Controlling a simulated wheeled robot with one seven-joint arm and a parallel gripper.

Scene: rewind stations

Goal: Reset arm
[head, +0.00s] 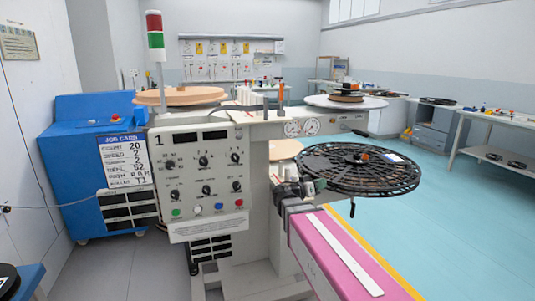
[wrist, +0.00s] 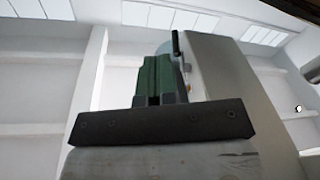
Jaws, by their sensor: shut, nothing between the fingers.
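A rewind station stands in the middle of the head view. Its grey control panel (head: 203,175) carries a "1", black knobs, dark displays and coloured buttons. Right of the panel is a black lattice reel (head: 362,168), lying flat. I cannot tell which part is the arm named in the task. My gripper (wrist: 158,62) shows in the wrist view, shut and empty, with green fingers above a dark bar. It points toward pale walls and high windows.
A blue cabinet (head: 72,155) with a job card (head: 126,160) stands left. Open teal floor (head: 450,225) lies right. A grey housing (wrist: 222,75) stands close right of the gripper.

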